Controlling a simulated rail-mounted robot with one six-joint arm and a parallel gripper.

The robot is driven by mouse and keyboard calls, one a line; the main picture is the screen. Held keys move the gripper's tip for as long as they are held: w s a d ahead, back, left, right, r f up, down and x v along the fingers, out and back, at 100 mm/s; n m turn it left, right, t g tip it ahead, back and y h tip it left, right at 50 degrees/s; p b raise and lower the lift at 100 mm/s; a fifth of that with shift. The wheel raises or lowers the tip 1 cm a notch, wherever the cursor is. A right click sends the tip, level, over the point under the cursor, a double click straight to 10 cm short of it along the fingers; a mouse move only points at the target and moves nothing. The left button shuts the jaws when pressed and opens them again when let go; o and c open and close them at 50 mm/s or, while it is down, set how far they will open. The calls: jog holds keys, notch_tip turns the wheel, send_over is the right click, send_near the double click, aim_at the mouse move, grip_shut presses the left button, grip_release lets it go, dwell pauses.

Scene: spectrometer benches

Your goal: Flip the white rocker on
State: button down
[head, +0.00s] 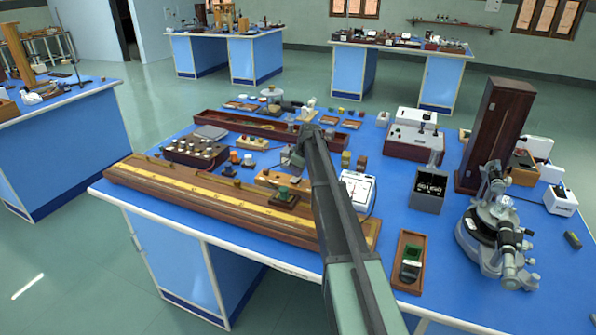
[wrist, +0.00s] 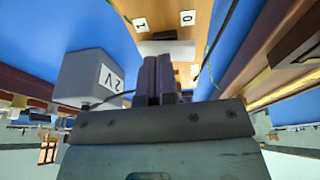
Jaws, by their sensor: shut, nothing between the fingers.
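In the head view my gripper (head: 289,163) is low over the middle of the blue bench, partly hidden by my arm; I cannot make out the rocker there.
A grey box marked "2V" (wrist: 90,82) stands close to the left of the fingers in the wrist view, and a black cable (wrist: 213,45) runs at the right. In the head view a long wooden rail with a scale (head: 200,198) lies in front, and a white meter (head: 357,188) stands right.

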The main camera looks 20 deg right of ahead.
jog(key=r+p, duration=0.4)
jog(key=shift+w+d+r, duration=0.15)
jog(key=shift+w+r, duration=0.05)
jog(key=shift+r, duration=0.05)
jog(key=d+r+p, duration=0.3)
jog(key=r+p, duration=0.5)
jog(key=p, duration=0.1)
jog(key=shift+s+d+r, duration=0.3)
jog(key=shift+s+r, duration=0.05)
jog(key=shift+r, duration=0.05)
